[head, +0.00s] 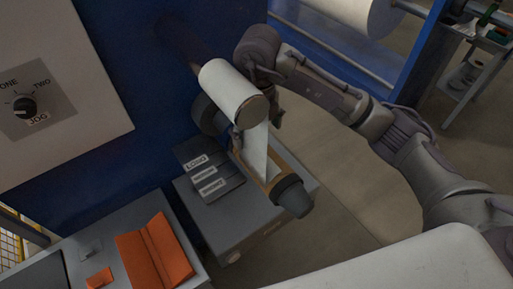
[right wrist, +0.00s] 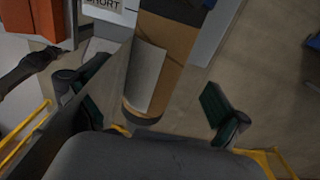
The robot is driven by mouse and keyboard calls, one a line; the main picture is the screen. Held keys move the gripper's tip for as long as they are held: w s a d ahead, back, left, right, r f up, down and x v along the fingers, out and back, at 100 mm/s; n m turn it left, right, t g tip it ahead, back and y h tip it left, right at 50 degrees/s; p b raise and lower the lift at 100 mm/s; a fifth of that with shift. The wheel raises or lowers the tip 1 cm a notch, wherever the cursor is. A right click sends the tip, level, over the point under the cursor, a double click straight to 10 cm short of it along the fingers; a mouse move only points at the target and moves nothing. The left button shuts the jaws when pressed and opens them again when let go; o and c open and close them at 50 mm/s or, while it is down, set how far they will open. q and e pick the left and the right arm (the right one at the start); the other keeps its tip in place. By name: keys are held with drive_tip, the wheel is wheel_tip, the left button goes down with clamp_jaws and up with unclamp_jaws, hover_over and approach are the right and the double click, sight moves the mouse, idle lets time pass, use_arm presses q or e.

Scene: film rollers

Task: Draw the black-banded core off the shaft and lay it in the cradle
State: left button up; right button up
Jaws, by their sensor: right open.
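The brown core (head: 272,172), with a white strip over it, sits low on the machine beneath a white roll (head: 228,88); its outer end is dark (head: 292,196). In the right wrist view the core (right wrist: 172,50) has a narrow black band at its near end. My right gripper (head: 258,125) is open; in its wrist view the green-padded fingers (right wrist: 152,108) stand on either side of the core's end, apart from it. An orange grooved block (head: 150,258), apparently the cradle, lies at the lower left.
A grey box (head: 235,222) with dark plates labelled LONG, MEDIUM and SHORT stands below the core. The blue machine wall (head: 110,60) carries a knob panel (head: 25,105). A second blue frame with a roll (head: 355,12) is at upper right. Floor shows between.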

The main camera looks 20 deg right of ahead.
sight(257, 155)
wheel_tip(257, 155, down, 9)
drive_tip(key=shift+w+r+p, duration=0.1)
drive_tip(key=shift+r+p, duration=0.1)
drive_tip(key=shift+p, duration=0.85)
drive_tip(key=shift+a+f, duration=0.1)
drive_tip(key=shift+f, duration=0.4)
use_arm(q)
drive_tip(key=shift+w+d+r, duration=0.1)
drive_tip(key=shift+w+r, duration=0.25)
drive_tip(key=shift+r, duration=0.25)
drive_tip(key=shift+w+d+r, duration=0.1)
drive_tip(key=shift+w+r, duration=0.25)
drive_tip(key=shift+r, duration=0.2)
drive_tip(key=shift+a, duration=0.1)
use_arm(e)
drive_tip(key=shift+c, duration=1.2)
drive_tip(key=c, duration=0.9)
use_arm(q)
drive_tip(key=shift+s, duration=0.2)
use_arm(e)
drive_tip(key=shift+r, duration=0.1)
use_arm(q)
drive_tip(key=shift+f, duration=0.1)
use_arm(e)
drive_tip(key=shift+r, duration=0.1)
